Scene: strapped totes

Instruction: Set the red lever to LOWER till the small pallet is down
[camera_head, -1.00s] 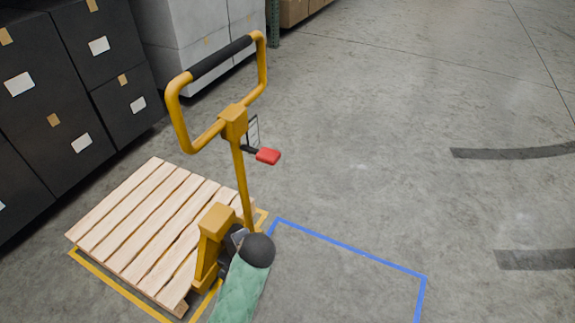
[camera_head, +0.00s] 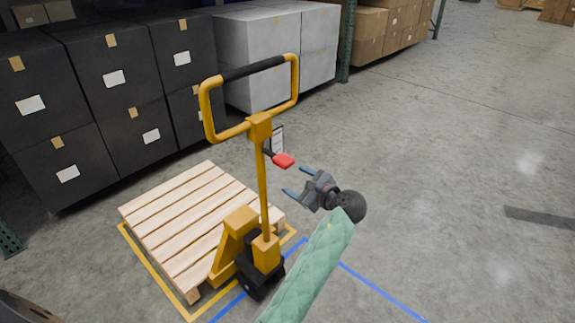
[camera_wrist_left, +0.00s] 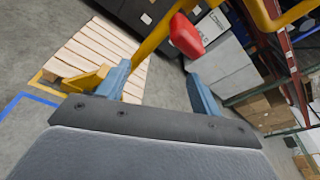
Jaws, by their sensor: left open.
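The red lever (camera_head: 283,160) sticks out to the right of the yellow pallet jack's upright (camera_head: 263,190), just below its looped handle (camera_head: 250,70). The small wooden pallet (camera_head: 195,215) sits at the jack's forks, over a yellow floor outline; I cannot tell whether it touches the floor. My left gripper (camera_head: 295,181) is open and empty, just right of and slightly below the lever, fingers pointing left. In the left wrist view the lever (camera_wrist_left: 186,35) shows beyond and between the open fingers (camera_wrist_left: 160,85), apart from them. My right gripper is not seen.
Black totes (camera_head: 115,90) and grey totes (camera_head: 275,50) are stacked behind the jack, with cardboard boxes (camera_head: 385,35) on a rack further right. Blue tape (camera_head: 375,287) marks the floor in front.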

